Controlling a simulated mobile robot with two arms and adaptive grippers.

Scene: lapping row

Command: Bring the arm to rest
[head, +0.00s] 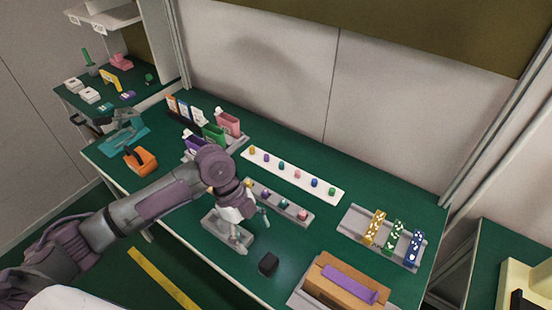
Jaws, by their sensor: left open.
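My left arm reaches in from the left over the green-topped bench (325,235). Its left gripper (251,226) points down above the front middle of the bench, with its fingers apart and nothing seen between them. It is beside a small grey plate (216,232) near the front edge, and part of the plate is hidden behind it. My right gripper is not in the picture.
A white strip (325,190) and a grey strip (290,208) carry small coloured pieces. A black block (268,264) lies near the front edge. A cardboard box (325,284), a tray (354,222) with coloured patterned blocks and an orange container (140,160) also stand here.

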